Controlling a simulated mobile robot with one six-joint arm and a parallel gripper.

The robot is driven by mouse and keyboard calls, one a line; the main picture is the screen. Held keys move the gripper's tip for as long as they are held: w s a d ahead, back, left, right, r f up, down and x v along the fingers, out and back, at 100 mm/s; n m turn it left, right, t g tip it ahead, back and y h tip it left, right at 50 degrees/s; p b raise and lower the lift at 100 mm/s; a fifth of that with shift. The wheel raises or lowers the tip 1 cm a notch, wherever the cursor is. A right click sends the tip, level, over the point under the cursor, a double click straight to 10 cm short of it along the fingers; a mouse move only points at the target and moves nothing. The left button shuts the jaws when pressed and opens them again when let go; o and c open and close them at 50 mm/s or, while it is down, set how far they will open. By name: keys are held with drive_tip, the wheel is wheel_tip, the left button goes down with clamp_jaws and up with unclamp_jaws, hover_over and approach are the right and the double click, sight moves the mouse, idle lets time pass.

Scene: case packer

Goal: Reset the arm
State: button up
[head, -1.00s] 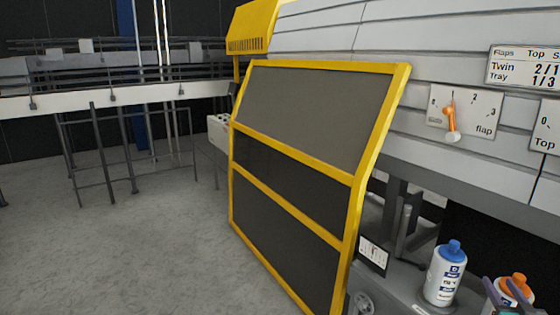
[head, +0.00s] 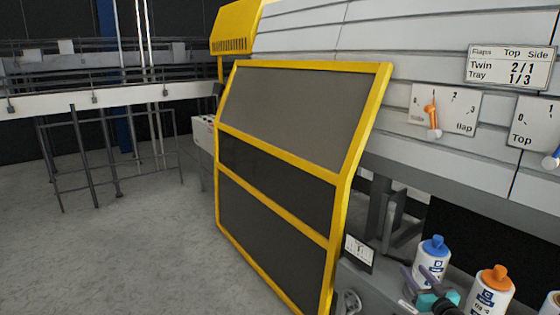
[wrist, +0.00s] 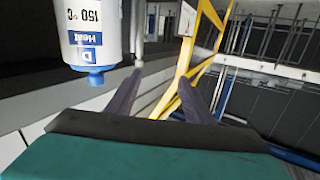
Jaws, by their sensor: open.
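My gripper (head: 420,279) is at the lower right of the head view, with a teal body and purple-grey fingers. It is in front of the blue-capped bottle (head: 429,262) and partly covers it. In the wrist view my gripper (wrist: 160,88) has its two fingers spread apart with nothing between them. The blue-capped white bottle (wrist: 92,30) shows upside down there, left of the fingers and apart from them. Its label reads "Heat 150 °C".
An orange-capped bottle (head: 491,290) stands right of the blue-capped one on the grey ledge. A yellow-framed dark guard (head: 342,200) stands left of them. A flap dial (head: 445,109) and a Flaps sign (head: 508,66) hang on the white wall. Open floor (head: 120,255) lies left.

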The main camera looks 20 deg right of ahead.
drive_tip(key=w+a+f+y, duration=0.1)
drive_tip(key=w+a+f, duration=0.25)
drive_tip(key=a, duration=0.25)
drive_tip(key=w+a+f+y, duration=0.2)
drive_tip(key=w+a, duration=0.3)
drive_tip(key=a, duration=0.2)
drive_tip(key=w+a+f+m+g, duration=0.1)
drive_tip(key=w+a+f+g, duration=0.1)
drive_tip(key=a+f, duration=0.85)
drive_tip(key=w+a+f+g, duration=0.2)
drive_tip(key=a+f, duration=0.7)
drive_tip(key=a, duration=0.3)
drive_tip(key=s+a+f+g+h, duration=0.1)
drive_tip(key=s+a+f+g, duration=0.4)
drive_tip(key=s+f, duration=0.35)
drive_tip(key=s+a+f+g, duration=0.4)
drive_tip(key=s+a+f, duration=0.1)
drive_tip(key=s+f, duration=0.35)
drive_tip(key=s+a+n+g, duration=0.2)
drive_tip(key=s+g, duration=0.2)
drive_tip(key=s, duration=0.7)
drive_tip(key=s+a+n+g+y, duration=0.1)
drive_tip(key=s+g, duration=0.4)
drive_tip(key=s, duration=0.6)
drive_tip(key=shift+s+a+r+n+g+y, duration=0.25)
drive_tip(key=shift+a+n, duration=0.25)
drive_tip(key=shift+a, duration=0.5)
